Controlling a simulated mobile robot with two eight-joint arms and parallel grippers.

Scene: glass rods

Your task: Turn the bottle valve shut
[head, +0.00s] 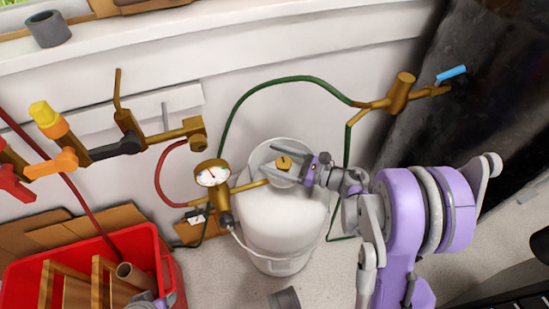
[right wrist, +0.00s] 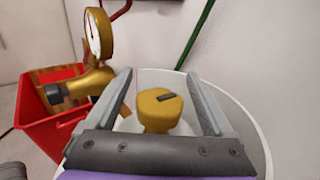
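The white gas bottle (head: 285,222) stands upright on the floor below the wall. Its brass valve knob (head: 283,163) sits on top, inside the white collar, and carries a dark mark in the right wrist view (right wrist: 157,108). My right gripper (head: 292,165) reaches in from the right over the bottle top. In the right wrist view its two grey fingers (right wrist: 158,82) are open, one on each side of the knob, with gaps showing. A small purple and grey part, probably of my left arm, shows at the bottom edge over the red crate; its fingers cannot be made out.
A brass regulator with a gauge (head: 212,175) sits just left of the bottle top. A green hose (head: 290,79) arches behind it to a brass torch (head: 400,93). A red crate (head: 168,272) stands at lower left. Brass wall valves (head: 128,130) are at left.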

